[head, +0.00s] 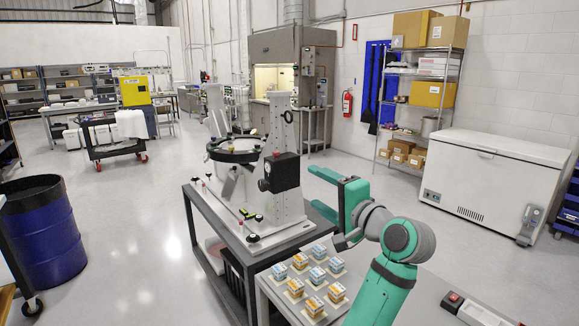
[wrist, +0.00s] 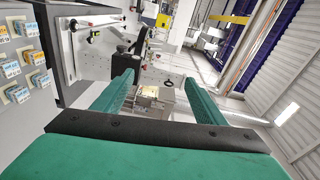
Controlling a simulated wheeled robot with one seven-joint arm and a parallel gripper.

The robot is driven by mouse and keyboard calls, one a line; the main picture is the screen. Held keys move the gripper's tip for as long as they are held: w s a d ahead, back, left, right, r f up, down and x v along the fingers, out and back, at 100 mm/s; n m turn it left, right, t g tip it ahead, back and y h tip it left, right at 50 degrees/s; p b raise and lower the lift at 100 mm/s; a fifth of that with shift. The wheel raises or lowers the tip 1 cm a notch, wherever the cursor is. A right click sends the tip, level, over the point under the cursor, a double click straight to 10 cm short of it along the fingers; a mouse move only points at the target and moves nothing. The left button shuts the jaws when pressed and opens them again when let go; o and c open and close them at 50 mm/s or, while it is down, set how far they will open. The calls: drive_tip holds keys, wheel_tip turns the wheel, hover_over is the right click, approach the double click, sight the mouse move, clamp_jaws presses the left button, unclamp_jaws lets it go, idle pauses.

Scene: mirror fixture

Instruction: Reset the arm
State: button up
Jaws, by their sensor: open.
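My gripper (head: 316,188) is raised above the tables in the head view, with its green fingers apart and pointing left. In the wrist view my gripper (wrist: 160,82) also shows two separated green fingers with nothing held between them. My green and grey arm reaches up from the lower right of the head view. The mirror fixture (head: 282,182) is a white stand with a dark ring and a black knob block, on a dark-framed table left of my gripper. I cannot tell the exact distance between them.
Several small blue or orange boxes (head: 314,304) sit on pads on the near table, left of my arm. A white chest freezer (head: 490,180) stands at right, and a blue drum (head: 45,232) at left. Open floor lies left.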

wheel_tip(320, 180, down, 24)
drive_tip(key=s+d+h, duration=0.1)
drive_tip(key=s+h, duration=0.1)
drive_tip(key=h, duration=0.3)
drive_tip(key=s+f+n+h, duration=0.1)
drive_tip(key=s+f+h, duration=0.1)
drive_tip(key=s+f, duration=0.55)
drive_tip(key=s+f+h, duration=0.1)
drive_tip(key=s+f, duration=0.4)
drive_tip(key=f, duration=0.6)
drive_tip(key=s+a+f+n+h, duration=0.15)
drive_tip(key=s+f, duration=0.25)
drive_tip(key=s, duration=0.7)
drive_tip(key=s+a+f+n, duration=0.2)
drive_tip(key=s+f+n, duration=0.15)
drive_tip(key=s, duration=0.75)
drive_tip(key=s+a+r+n, duration=0.2)
drive_tip(key=s, duration=0.7)
drive_tip(key=s+a+r+n, duration=0.2)
drive_tip(key=s+a+r, duration=0.1)
drive_tip(key=s, duration=0.6)
drive_tip(key=shift+n+y, duration=0.35)
drive_tip(key=shift+n, duration=0.05)
drive_tip(key=shift+s+r, duration=0.1)
